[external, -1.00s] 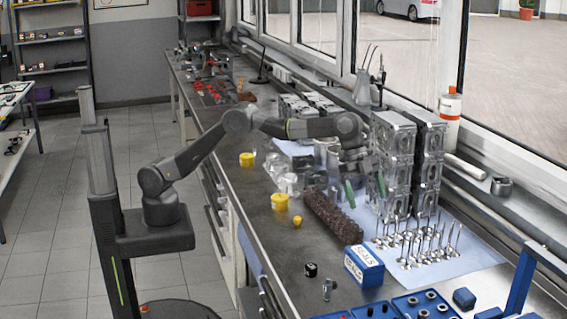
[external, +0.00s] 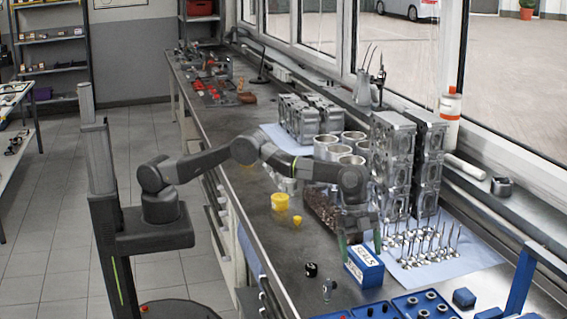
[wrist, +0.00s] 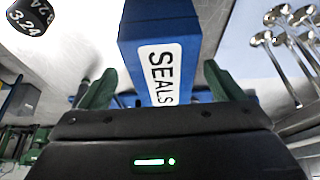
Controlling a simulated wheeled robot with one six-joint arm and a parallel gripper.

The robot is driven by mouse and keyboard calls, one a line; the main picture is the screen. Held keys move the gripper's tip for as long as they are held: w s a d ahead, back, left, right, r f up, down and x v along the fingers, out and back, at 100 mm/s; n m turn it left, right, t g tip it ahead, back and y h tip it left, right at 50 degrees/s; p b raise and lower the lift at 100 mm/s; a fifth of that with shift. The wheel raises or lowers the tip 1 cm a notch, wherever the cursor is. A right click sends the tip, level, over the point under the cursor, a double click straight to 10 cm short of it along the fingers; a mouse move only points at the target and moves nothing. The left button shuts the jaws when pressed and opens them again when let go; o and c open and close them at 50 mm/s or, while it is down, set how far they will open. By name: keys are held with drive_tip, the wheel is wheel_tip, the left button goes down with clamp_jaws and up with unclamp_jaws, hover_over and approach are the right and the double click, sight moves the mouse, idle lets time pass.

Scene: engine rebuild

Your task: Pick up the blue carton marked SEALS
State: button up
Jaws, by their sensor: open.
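The blue carton (external: 364,268) with a white SEALS label stands on the bench near its front edge, left of the valves. In the wrist view the carton (wrist: 140,30) reaches down between the two green fingers. My gripper (external: 360,246) is directly above the carton, pointing down, with its fingers apart on either side. In the wrist view my gripper (wrist: 155,88) is open, and I see gaps between the fingers and the carton's sides. The carton's lower end is hidden behind the gripper body in that view.
Several upright valves (external: 428,246) stand on a blue sheet right of the carton. A small black numbered block (external: 311,270) and a small metal part (external: 328,290) are to its left. Blue trays (external: 425,304) lie in front. Cylinder heads (external: 392,165) are stacked behind.

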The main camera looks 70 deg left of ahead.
drive_tip(key=shift+p+x, duration=0.35)
drive_tip(key=shift+x, duration=1.5)
drive_tip(key=shift+w, duration=0.15)
drive_tip(key=c, duration=1.1)
drive_tip(key=shift+r, duration=0.1)
